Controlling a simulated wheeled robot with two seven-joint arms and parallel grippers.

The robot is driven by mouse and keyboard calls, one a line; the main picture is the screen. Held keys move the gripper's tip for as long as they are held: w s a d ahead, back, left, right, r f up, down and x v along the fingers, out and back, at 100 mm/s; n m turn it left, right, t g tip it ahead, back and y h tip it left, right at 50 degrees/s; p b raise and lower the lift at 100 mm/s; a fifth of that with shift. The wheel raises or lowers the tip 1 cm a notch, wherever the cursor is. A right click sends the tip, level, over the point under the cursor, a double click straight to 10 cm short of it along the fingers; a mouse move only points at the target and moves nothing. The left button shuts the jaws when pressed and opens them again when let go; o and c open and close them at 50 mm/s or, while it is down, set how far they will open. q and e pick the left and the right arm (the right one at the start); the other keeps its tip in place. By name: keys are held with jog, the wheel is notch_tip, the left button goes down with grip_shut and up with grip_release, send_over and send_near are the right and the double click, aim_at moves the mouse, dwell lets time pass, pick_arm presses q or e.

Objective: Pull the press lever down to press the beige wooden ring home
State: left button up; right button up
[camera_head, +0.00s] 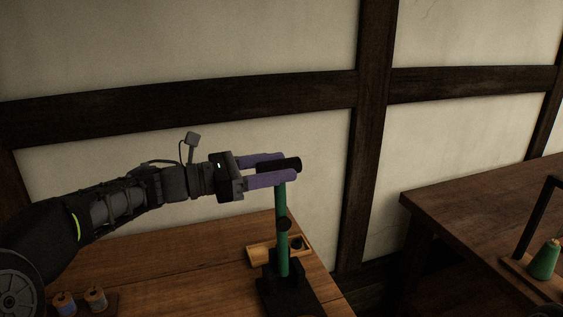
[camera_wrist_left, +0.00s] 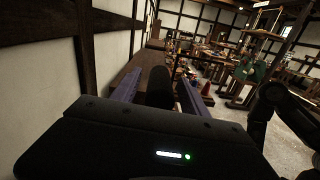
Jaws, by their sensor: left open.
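The press has a green upright (camera_head: 282,235) on a black base (camera_head: 287,297), standing at the right end of the wooden bench. Its lever ends in a thick black handle (camera_head: 291,164), raised at the top of the press. My left gripper (camera_head: 284,170) is open, with its purple fingers on either side of the handle. In the left wrist view the handle (camera_wrist_left: 159,86) stands between the two fingers. I cannot make out the beige wooden ring for certain; a pale wooden piece (camera_head: 259,255) lies behind the upright. My right gripper is not in view.
The wooden bench (camera_head: 190,262) is mostly bare left of the press. Small spools (camera_head: 95,298) stand at its front left. A plastered wall with dark beams rises behind. A second table (camera_head: 470,215) with a green cone (camera_head: 544,260) stands at the right.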

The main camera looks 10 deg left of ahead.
pick_arm(q)
jog(key=shift+w+d, duration=0.35)
jog(key=shift+d, duration=0.15)
grip_shut()
dwell(1.2)
